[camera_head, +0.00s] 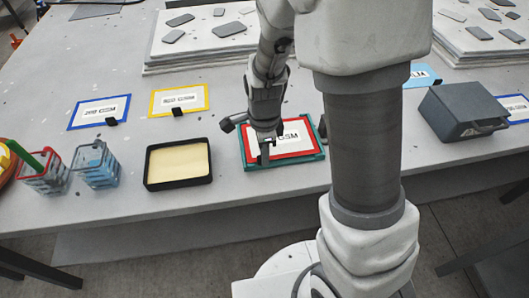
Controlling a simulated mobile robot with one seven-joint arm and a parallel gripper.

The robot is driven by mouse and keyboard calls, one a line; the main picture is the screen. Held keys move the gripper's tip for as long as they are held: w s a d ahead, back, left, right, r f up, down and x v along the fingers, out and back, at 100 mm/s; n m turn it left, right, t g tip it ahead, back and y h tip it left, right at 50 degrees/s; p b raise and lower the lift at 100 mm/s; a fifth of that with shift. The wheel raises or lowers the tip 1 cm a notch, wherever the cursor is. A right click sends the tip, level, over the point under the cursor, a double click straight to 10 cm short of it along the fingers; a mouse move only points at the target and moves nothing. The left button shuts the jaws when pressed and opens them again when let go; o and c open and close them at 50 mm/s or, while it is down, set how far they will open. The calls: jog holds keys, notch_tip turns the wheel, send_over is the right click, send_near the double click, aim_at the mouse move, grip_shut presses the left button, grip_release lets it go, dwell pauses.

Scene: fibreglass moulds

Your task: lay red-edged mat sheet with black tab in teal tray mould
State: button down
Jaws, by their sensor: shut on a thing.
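The red-edged mat sheet (299,143) lies over the teal tray mould (287,163), its red border inside the teal rim that shows along the near and right sides. Whether it rests flat on the tray floor or is held slightly above, I cannot tell. My gripper (265,149) points down at the left part of the sheet and is shut on it. The sheet's black tab is hard to tell apart from the dark fingers. My gripper and wrist hide part of the sheet's lettering and its far left part.
A black tray with a cream filling (180,163) stands left of the mould. Blue-edged (98,110) and yellow-edged (180,99) sheets lie farther back. Two wire-like holders (98,166) stand at left. A grey case (462,110) stands at right. Board stacks (200,55) lie behind.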

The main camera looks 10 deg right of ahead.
jog(key=shift+f, duration=0.25)
dwell(0.6)
jog(key=c, duration=0.8)
grip_release()
notch_tip(320, 180, up, 18)
jog(key=p, duration=0.4)
jog(key=shift+f, duration=0.25)
